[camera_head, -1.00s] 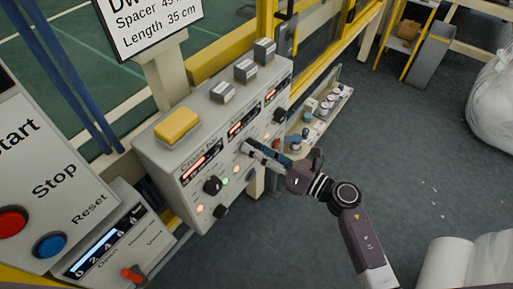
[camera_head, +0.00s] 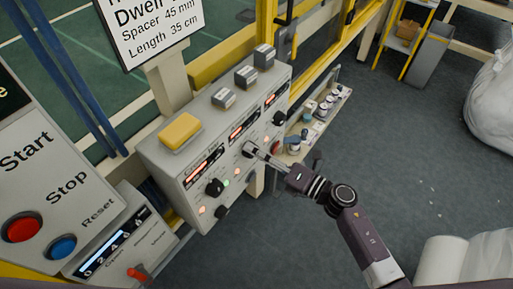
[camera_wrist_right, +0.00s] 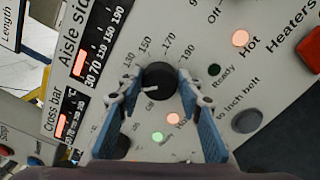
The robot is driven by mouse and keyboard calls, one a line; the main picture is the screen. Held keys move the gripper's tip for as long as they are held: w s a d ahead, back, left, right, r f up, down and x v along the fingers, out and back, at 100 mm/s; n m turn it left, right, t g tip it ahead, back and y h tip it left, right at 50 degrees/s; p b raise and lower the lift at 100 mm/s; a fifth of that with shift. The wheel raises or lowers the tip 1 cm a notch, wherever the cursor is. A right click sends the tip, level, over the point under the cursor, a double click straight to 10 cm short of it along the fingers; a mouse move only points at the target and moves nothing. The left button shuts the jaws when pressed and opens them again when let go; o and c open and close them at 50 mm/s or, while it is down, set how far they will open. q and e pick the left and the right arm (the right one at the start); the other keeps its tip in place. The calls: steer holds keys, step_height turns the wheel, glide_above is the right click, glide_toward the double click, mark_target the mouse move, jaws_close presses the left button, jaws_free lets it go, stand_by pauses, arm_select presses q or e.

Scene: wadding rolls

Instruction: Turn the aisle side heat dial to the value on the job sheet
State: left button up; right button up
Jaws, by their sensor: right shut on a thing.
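The aisle side heat dial is a round black knob (camera_wrist_right: 158,80) on the pale control panel (camera_wrist_right: 200,75), with a numbered scale around it. Its white pointer mark faces the lower left in the right wrist view. My right gripper (camera_wrist_right: 155,88) is shut on the knob, with a blue-padded finger on each side. In the head view my right gripper (camera_head: 252,149) meets the panel and largely covers this dial. The job sheet (camera_head: 152,25) is cut off at the top; it shows "Dwell", "Spacer 45 mm" and "Length 35 cm". No heat value shows. My left gripper is out of view.
The cross bar dial (camera_head: 214,187) is left of my right gripper, and another black knob (camera_head: 279,118) is right of it. A Start/Stop panel (camera_head: 50,165) stands left. A shelf of small containers (camera_head: 318,115) lies beyond.

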steer(key=shift+f+m+p, duration=0.15)
steer(key=shift+m+p, duration=1.6)
steer(key=shift+m, duration=2.45)
steer(key=o, duration=1.2)
steer(key=shift+c, duration=0.2)
steer(key=v, duration=1.2)
